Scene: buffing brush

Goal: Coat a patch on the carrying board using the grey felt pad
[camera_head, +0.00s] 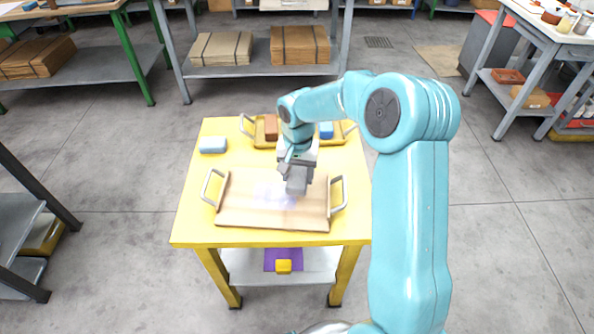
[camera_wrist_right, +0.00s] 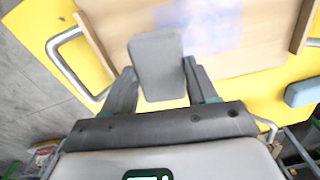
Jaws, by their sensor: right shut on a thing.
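The carrying board (camera_head: 240,211) is a tan wooden board with two pale metal handles, lying on the yellow table. A pale lilac patch (camera_head: 270,193) marks its middle; it also shows in the right wrist view (camera_wrist_right: 213,22). My right gripper (camera_head: 298,172) is over the board, just right of the patch. It is shut on the grey felt pad (camera_wrist_right: 158,60), which sits between both fingers in the wrist view. In the head view the pad (camera_head: 296,187) is low over the board; I cannot tell whether it touches. My left gripper is not in view.
A yellow tray (camera_head: 260,138) at the table's back holds a brown block (camera_head: 271,127) and a blue block (camera_head: 326,130), partly hidden by my arm. A light-blue block (camera_head: 213,145) lies back left. A purple mat (camera_head: 270,265) and yellow block (camera_head: 284,266) are on the lower shelf.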

